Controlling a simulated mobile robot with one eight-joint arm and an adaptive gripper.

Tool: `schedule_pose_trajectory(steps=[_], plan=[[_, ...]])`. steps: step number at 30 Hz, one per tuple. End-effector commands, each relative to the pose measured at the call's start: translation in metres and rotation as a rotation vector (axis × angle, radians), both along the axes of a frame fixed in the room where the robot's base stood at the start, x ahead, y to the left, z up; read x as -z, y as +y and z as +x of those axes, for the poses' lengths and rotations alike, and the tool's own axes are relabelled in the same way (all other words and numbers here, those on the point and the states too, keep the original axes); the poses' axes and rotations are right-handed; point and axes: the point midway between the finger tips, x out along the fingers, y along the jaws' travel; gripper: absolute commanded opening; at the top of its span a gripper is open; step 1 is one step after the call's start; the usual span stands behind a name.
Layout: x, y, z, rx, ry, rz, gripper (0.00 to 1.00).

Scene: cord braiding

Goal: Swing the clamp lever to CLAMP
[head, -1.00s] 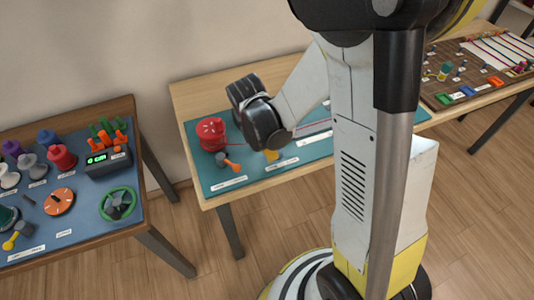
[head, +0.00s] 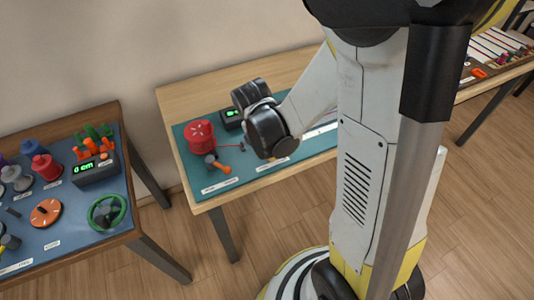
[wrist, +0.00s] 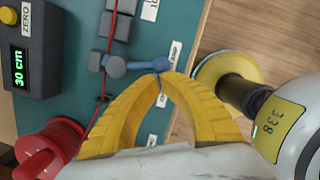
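In the wrist view a blue-grey lever (wrist: 143,65) with a round pivot lies beside small grey blocks on the teal mat (wrist: 62,105). In the head view my dark wrist (head: 268,130) hangs over the mat and hides the lever and fingertips.
A red spool (head: 200,135) with a red cord, an orange-handled lever (head: 218,166) and a display box (head: 231,119) stand on the mat's left part. The box reads 30 cm in the wrist view (wrist: 20,66). A left table (head: 75,228) holds several other devices.

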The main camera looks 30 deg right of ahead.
Motion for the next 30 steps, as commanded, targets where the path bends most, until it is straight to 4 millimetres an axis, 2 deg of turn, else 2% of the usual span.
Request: schedule_pose_trajectory(steps=[30], plan=[[0.0000,-0.0079,-0.0009,0.001,0.000,0.000,0.00]])
